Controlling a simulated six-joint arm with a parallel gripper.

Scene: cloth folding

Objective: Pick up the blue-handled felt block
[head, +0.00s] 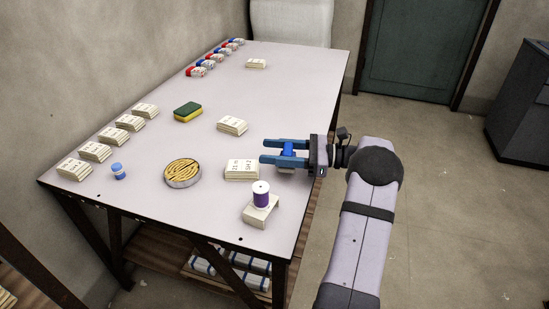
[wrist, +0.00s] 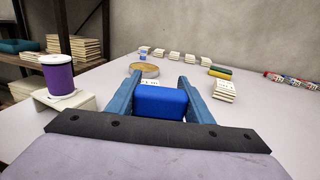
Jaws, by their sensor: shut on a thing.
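The felt block has a blue handle (head: 288,150), which sits between the two blue fingers of my gripper (head: 267,151) at the right side of the table in the head view. My gripper is shut on it. In the wrist view the blue handle (wrist: 160,102) fills the space between the fingers, near the palm. A small pale part shows below the near finger in the head view; most of the block's underside is hidden. I cannot tell whether it touches the table.
A card stack (head: 242,169) lies just left of my fingers. A purple spool (head: 261,196) stands on a pale block in front. A round tin (head: 183,173), a yellow-green sponge (head: 187,112) and a blue-capped jar (head: 118,171) stand farther left. The table's right edge (head: 322,178) is close.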

